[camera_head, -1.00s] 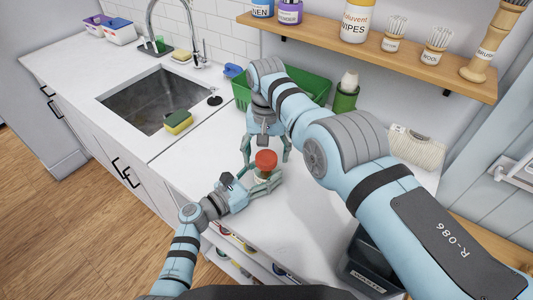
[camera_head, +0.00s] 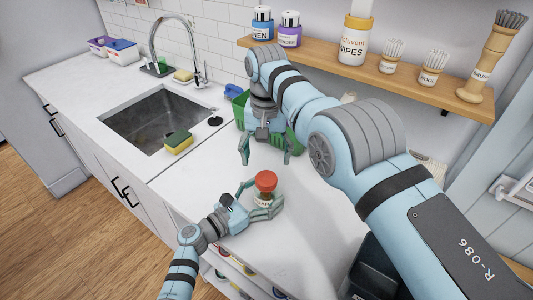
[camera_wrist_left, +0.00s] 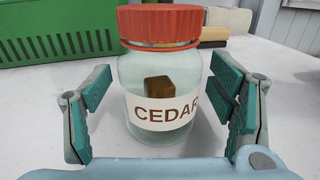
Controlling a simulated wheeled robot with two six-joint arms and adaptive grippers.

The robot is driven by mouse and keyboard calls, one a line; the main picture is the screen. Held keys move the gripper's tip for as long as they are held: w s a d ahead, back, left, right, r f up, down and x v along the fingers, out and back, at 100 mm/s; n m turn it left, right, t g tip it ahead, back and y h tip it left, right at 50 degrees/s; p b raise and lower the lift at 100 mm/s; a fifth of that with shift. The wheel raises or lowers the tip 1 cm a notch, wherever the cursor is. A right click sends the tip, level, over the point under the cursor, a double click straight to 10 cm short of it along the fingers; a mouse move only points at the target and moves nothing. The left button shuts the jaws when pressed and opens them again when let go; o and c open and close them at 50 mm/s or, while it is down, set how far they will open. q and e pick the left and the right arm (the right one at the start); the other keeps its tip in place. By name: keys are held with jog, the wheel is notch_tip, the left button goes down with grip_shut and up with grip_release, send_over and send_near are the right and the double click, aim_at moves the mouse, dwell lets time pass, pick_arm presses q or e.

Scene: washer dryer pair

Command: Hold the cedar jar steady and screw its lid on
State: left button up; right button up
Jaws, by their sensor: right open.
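The cedar jar (camera_head: 264,198) is a clear glass jar labelled CEDAR, upright on the white counter; a brown block shows inside it in the left wrist view (camera_wrist_left: 158,113). Its red ribbed lid (camera_head: 266,180) sits on top of the jar, with a thin strip of glass rim below it in the left wrist view (camera_wrist_left: 158,24). My left gripper (camera_head: 262,199) has its fingers on either side of the jar, with gaps on both sides in the left wrist view (camera_wrist_left: 160,110). My right gripper (camera_head: 265,159) is open and empty, above and behind the lid, apart from it.
A green basket (camera_head: 297,135) stands behind my right gripper. A sink (camera_head: 155,117) and a yellow-green sponge (camera_head: 178,142) are to the left. A wooden shelf (camera_head: 340,68) with bottles and brushes runs along the wall. The counter around the jar is clear.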

pick_arm(q)
jog(key=v, duration=1.2)
dwell(0.3)
